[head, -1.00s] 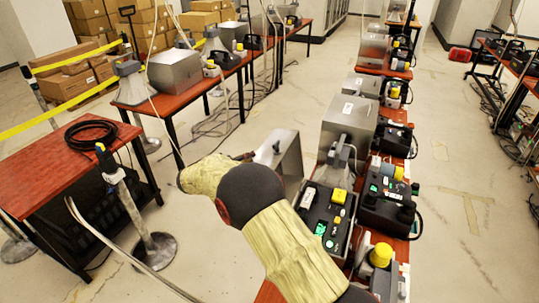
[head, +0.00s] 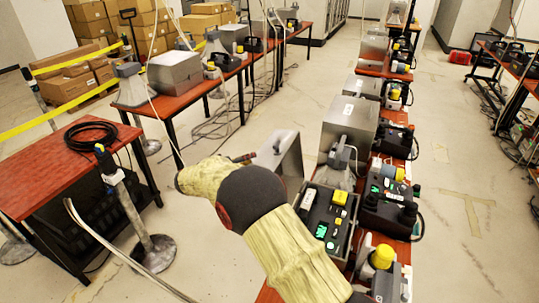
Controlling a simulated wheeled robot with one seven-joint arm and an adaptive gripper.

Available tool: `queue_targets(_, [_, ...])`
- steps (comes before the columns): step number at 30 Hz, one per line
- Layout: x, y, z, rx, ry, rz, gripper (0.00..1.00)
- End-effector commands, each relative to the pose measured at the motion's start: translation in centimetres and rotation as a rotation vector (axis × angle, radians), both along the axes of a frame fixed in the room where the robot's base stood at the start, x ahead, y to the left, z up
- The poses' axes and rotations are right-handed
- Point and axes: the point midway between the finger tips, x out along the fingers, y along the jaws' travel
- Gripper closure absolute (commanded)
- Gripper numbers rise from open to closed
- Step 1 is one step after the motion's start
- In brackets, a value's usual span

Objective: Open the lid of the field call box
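The field call box (head: 322,222) is on the red table in the lower middle, with its dark panel of green, white and yellow parts uncovered. A grey panel with a handle, which looks like its lid (head: 291,165), stands steeply raised at the box's far left side. My yellow-sleeved arm crosses in front and hides part of the box and the lid's lower edge. A small dark tip of my gripper (head: 244,157) shows just left of the lid's handle. The rest of it is hidden behind my arm, so I cannot tell its opening or whether it touches the lid.
A large grey case (head: 349,125) stands behind the box. A black phone unit (head: 386,213) is close on its right, and a yellow-capped device (head: 382,257) is nearer. A post (head: 134,215) and a red table (head: 55,170) stand at left. Floor between the table rows is fairly clear.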

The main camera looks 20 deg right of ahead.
Motion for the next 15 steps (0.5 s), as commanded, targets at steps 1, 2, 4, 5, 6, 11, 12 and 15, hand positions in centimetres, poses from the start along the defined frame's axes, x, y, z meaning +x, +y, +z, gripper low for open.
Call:
queue_targets(1, [-0.4,0.4,-0.6,0.0,0.01,0.001,0.73])
queue_targets(2, [-0.6,0.6,-0.5,0.001,0.01,0.002,0.73])
queue_targets(4, [-1.1,1.5,-0.1,0.001,0.008,0.004,0.73])
queue_targets(5, [-1.4,1.8,0.1,0.0,0.007,0.004,0.73])
queue_targets(6, [-1.8,2.4,0.4,0.0,0.006,0.004,0.73])
queue_targets(11, [-3.7,5.0,1.5,0.0,0.002,0.005,0.73])
queue_targets(12, [-4.2,5.6,1.7,0.001,0.003,0.004,0.73])
queue_targets(15, [-5.2,7.0,2.3,0.0,0.001,0.004,0.73])
